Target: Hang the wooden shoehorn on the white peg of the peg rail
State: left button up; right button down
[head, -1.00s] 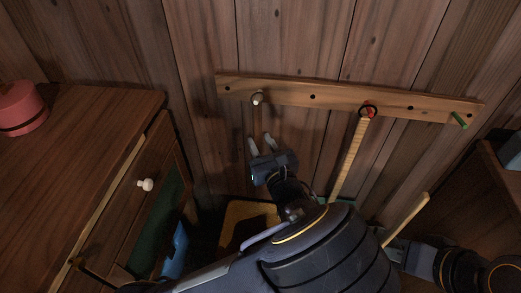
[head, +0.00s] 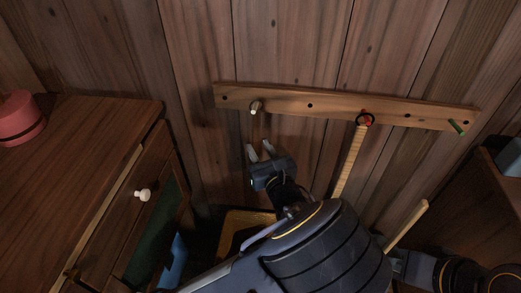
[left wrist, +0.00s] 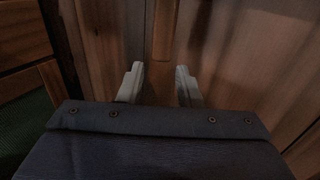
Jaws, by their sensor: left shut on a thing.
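The peg rail (head: 340,107) is a wooden board across the plank wall, with a white peg (head: 255,107) near its left end. My left gripper (head: 260,149) is below that peg, fingers pointing up, apart from the rail. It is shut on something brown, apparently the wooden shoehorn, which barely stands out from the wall. In the left wrist view a brown wooden strip (left wrist: 165,30) shows beyond the fingertips (left wrist: 160,75); whether it is the shoehorn's end I cannot tell. My right gripper (head: 398,258) is at the lower right, partly hidden, its jaws unclear.
A pale stick (head: 350,160) hangs by a black loop from a red peg (head: 367,120). A green peg (head: 456,127) is at the rail's right. Another pale stick (head: 408,224) rises beside my right gripper. A cabinet (head: 75,160) with a white knob (head: 142,195) stands left; a yellow container (head: 234,225) is below.

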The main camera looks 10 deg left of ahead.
pick_arm(q)
jog(key=o, duration=1)
jog(key=shift+o, duration=0.2)
